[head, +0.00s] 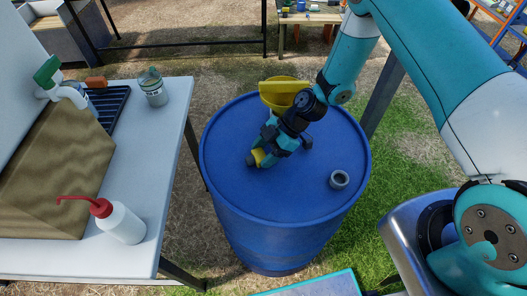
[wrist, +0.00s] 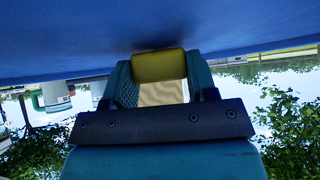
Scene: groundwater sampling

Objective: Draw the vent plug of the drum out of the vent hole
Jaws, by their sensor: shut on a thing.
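The blue drum (head: 285,208) stands upright at the centre of the head view, and its blue top (wrist: 60,40) fills the upper part of the wrist view. My gripper (head: 262,158) reaches down to the left part of the drum's top. In the wrist view my gripper (wrist: 159,78) is shut on the yellow vent plug (wrist: 158,66), which sits between the two teal fingers. The plug (head: 258,155) shows partly in the head view. The vent hole is hidden, and I cannot tell how far the plug sits in it.
A yellow funnel (head: 278,95) is at the drum's back, behind my gripper. A grey ring-shaped fitting (head: 339,180) is on the drum's right. The table (head: 150,190) at left bears a red-capped wash bottle (head: 120,222), a jar (head: 152,88) and a dark tray (head: 107,108).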

